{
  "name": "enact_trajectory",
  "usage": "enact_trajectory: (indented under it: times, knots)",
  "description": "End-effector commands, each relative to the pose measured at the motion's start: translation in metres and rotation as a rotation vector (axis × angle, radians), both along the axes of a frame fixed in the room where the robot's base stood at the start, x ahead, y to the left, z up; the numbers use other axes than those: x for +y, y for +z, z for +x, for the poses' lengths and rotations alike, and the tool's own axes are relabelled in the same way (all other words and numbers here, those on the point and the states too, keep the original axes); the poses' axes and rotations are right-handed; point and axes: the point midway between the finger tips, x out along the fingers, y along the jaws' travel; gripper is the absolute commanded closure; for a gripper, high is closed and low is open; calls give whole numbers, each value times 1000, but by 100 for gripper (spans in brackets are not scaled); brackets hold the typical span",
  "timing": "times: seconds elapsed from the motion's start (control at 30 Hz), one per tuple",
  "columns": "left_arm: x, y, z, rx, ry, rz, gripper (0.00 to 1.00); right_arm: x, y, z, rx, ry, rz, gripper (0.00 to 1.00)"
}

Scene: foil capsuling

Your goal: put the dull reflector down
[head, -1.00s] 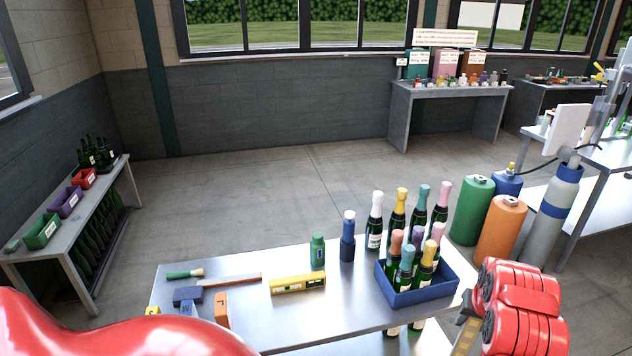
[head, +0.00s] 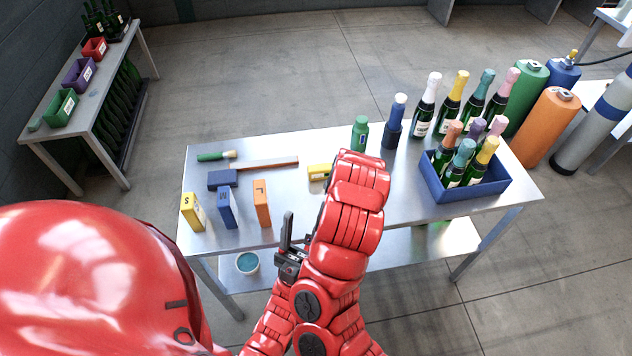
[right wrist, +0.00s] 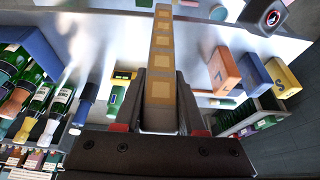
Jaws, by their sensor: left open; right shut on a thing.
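My right gripper (right wrist: 158,104) is shut on the dull reflector, a long grey-brown bar (right wrist: 161,60) with a row of dull tan square patches. In the right wrist view it sticks out between the two fingers, over the steel workbench (right wrist: 205,45). I cannot tell whether the bar touches the workbench (head: 420,230). My left gripper (head: 296,236) is open and empty near the bench's front edge.
A blue crate (head: 470,193) of bottles stands right, other bottles (head: 424,106) behind. The front right is clear.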

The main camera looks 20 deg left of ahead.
Motion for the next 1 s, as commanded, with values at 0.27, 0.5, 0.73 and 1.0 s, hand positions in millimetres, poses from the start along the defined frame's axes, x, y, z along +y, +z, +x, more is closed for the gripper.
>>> enact_trajectory:
  times: [0.27,0.5,0.73,1.0]
  knots:
    - [0,-24,0,0,0,0,50,27,-12,53,-6,2,-9,100]
    - [0,-14,0,0,0,0,50,46,-7,88,3,-2,-5,100]
    - [0,-1,0,0,0,0,50,60,-11,112,7,-3,-6,100]
    - [0,5,0,0,0,0,50,72,-15,128,3,3,-6,100]
